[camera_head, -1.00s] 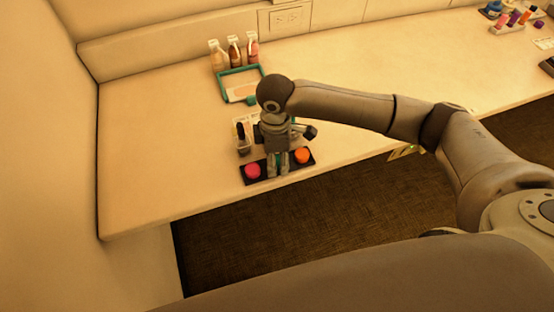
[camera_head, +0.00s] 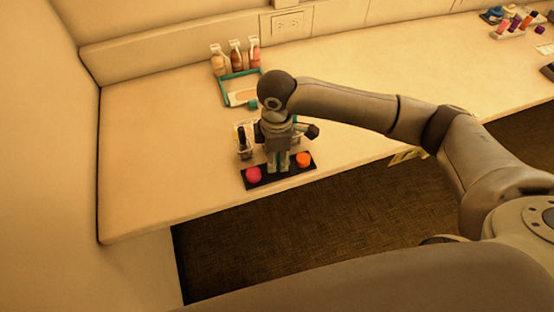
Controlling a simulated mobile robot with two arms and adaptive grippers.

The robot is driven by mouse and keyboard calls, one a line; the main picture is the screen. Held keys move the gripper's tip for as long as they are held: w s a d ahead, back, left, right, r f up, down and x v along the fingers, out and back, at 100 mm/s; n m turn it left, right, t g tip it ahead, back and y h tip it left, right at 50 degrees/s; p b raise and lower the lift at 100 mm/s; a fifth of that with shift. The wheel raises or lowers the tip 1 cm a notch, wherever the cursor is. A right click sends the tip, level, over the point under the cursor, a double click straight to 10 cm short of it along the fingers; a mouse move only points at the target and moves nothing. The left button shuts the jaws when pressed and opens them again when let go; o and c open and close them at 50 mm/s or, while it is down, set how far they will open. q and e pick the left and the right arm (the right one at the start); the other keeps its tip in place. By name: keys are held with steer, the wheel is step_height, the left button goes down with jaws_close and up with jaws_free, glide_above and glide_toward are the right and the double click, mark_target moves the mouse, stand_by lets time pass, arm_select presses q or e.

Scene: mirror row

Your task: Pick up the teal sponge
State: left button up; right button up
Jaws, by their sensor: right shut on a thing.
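My right gripper (camera_head: 278,168) points down over the black tray (camera_head: 280,175) near the table's front edge. Its fingers are shut on the teal sponge (camera_head: 279,160). Only a small bit of teal shows between the fingers; the gripper hides the rest. The sponge is between a pink round piece and an orange round piece on the tray. I cannot tell whether it touches the tray. My left gripper is not in view.
The pink piece (camera_head: 253,174) and orange piece (camera_head: 303,160) sit close beside the fingers. A dark bottle (camera_head: 242,140) stands just behind. A teal-framed tray (camera_head: 226,92) and several bottles (camera_head: 236,57) are farther back. The table's left part is clear.

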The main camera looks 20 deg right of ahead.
steer(key=s+a+r, duration=0.1)
steer(key=s+r, duration=1)
steer(key=s, duration=0.3)
steer(key=shift+a, duration=0.4)
steer(key=shift+r, duration=0.1)
steer(key=shift+c, duration=0.2)
